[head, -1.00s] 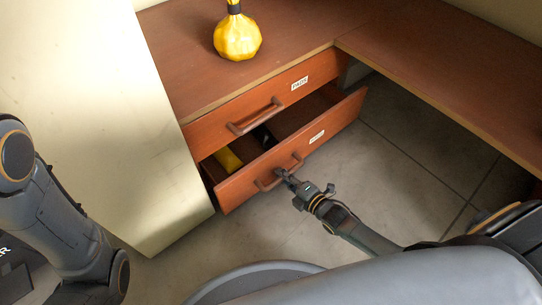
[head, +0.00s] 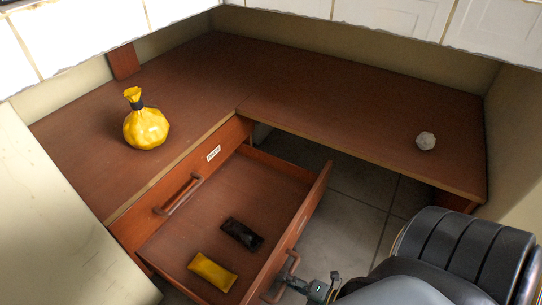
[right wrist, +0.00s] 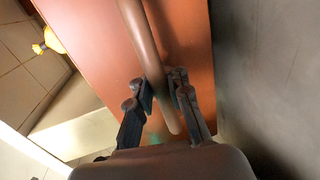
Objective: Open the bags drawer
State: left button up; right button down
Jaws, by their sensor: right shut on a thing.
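The lower drawer (head: 225,210) under the desk stands pulled far out. A yellow packet (head: 213,271) and a black packet (head: 242,233) lie inside it. Its front carries a brown bar handle (head: 287,272). My right gripper (head: 290,281) is at that handle, low in the head view. In the right wrist view its fingers (right wrist: 163,95) are shut around the handle bar (right wrist: 143,42), in front of the drawer's reddish face (right wrist: 185,40). The label on this drawer's front is not readable now. My left gripper is not in view.
The upper drawer (head: 190,190) is shut, with its own handle and a white label. A tied yellow bag (head: 146,128) stands on the desktop (head: 190,80). A crumpled white ball (head: 426,141) lies on the right desk part. Tiled floor (head: 350,200) shows right of the drawer.

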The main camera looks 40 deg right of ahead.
jog(key=shift+v, duration=0.8)
jog(key=c, duration=1.3)
grip_release()
jog(key=shift+f, duration=0.1)
jog(key=shift+s, duration=0.1)
jog(key=v, duration=1.2)
jog(key=shift+f, duration=0.1)
